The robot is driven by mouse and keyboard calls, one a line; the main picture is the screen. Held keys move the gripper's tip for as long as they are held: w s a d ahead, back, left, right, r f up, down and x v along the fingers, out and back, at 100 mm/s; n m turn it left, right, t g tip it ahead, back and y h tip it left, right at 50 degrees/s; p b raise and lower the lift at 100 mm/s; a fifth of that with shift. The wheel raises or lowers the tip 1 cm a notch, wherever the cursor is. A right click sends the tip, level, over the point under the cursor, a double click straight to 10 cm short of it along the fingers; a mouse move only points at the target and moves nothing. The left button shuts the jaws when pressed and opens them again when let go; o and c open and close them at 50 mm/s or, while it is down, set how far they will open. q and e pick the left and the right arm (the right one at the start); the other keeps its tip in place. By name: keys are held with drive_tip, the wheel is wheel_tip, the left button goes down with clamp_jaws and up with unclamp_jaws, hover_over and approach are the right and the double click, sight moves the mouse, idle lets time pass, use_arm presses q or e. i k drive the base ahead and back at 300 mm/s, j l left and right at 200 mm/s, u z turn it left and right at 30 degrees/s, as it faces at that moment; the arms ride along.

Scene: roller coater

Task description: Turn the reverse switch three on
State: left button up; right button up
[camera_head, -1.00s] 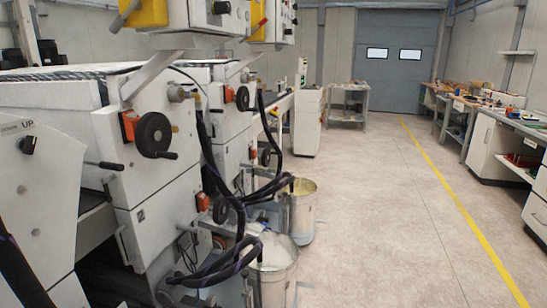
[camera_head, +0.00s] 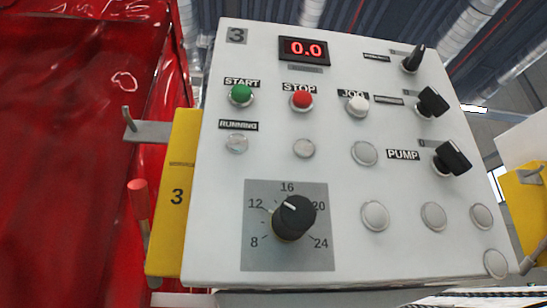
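The control panel (camera_head: 330,200) marked 3 fills the middle of the head view, white and seen from close up at a tilt. Three black rotary switches stand along its right side: a top switch (camera_head: 413,59), a middle switch (camera_head: 432,103) and a lower switch (camera_head: 452,158) labelled PUMP. The small labels beside the top and middle switches are too blurred to read, so I cannot tell which one is the reverse switch. The top switch's handle points up and to the right; the other two lie more slanted. Neither of my grippers shows.
The panel also has a green START button (camera_head: 241,94), a red STOP button (camera_head: 301,99), a white JOG button (camera_head: 357,104), a speed dial (camera_head: 295,216) and a display (camera_head: 304,50) reading 0.0. A red-handled lever (camera_head: 139,199) is at left; a yellow box (camera_head: 528,205) is at right.

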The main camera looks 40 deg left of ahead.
sight(432, 104)
drive_tip(key=k+j+u, duration=0.15)
drive_tip(key=u, duration=0.6)
drive_tip(key=k+l, duration=0.1)
drive_tip(key=l, duration=0.25)
drive_tip(key=k+l, duration=0.1)
drive_tip(key=l, duration=0.25)
